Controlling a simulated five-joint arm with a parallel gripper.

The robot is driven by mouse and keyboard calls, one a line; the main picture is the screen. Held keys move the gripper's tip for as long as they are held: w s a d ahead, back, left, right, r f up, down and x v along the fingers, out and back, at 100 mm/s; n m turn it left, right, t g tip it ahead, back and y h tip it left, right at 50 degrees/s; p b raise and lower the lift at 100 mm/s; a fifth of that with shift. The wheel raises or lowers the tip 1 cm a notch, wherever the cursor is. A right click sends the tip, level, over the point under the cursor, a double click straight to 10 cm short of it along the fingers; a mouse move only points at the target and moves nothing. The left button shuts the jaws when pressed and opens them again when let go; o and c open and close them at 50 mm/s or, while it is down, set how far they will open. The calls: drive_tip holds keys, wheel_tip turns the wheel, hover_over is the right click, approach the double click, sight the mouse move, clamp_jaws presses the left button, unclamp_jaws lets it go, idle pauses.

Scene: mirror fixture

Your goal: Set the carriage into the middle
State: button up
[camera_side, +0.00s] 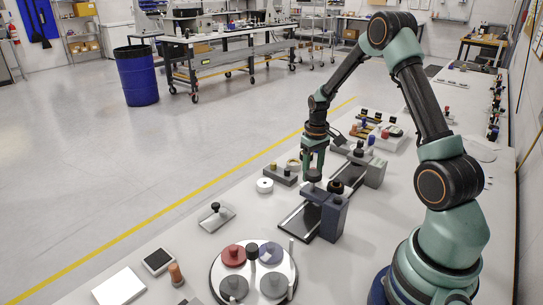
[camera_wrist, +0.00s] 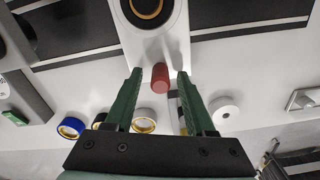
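In the wrist view, a pale carriage-like plate (camera_wrist: 176,28) bears a dark round part with a gold rim (camera_wrist: 147,10), cut off by the top edge. A red upright peg (camera_wrist: 160,77) stands at the plate's near end. My gripper (camera_wrist: 159,75) is open, its two green fingers on either side of the peg with a gap on both sides. In the side view my gripper (camera_side: 314,166) points down beside the dark fixture block (camera_side: 327,215). The carriage cannot be clearly told apart there. Dark track strips lie left (camera_wrist: 85,28) and right (camera_wrist: 250,14) of the plate.
A white roll (camera_side: 265,185) and a grey block with pegs (camera_side: 284,176) lie left of my gripper. A round tray (camera_side: 218,262) with coloured knobbed discs stands in front. A grey end block (camera_side: 375,172) stands behind.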

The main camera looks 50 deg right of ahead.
idle(0.3)
wheel_tip(320, 180, up, 12)
idle(0.5)
drive_tip(key=s+a+r+n+t, duration=0.1)
drive_tip(key=s+a+r+t, duration=0.1)
drive_tip(key=a+r, duration=0.75)
drive_tip(key=s+a+n+t, duration=0.1)
drive_tip(key=s+a, duration=0.2)
drive_tip(key=a, duration=0.3)
drive_tip(key=s+a+n+t, duration=0.1)
drive_tip(key=s+a+t, duration=0.1)
drive_tip(key=s+a, duration=0.2)
drive_tip(key=a, duration=0.3)
drive_tip(key=shift+s+r+t, duration=0.2)
drive_tip(key=shift+s+t, duration=0.1)
idle(0.4)
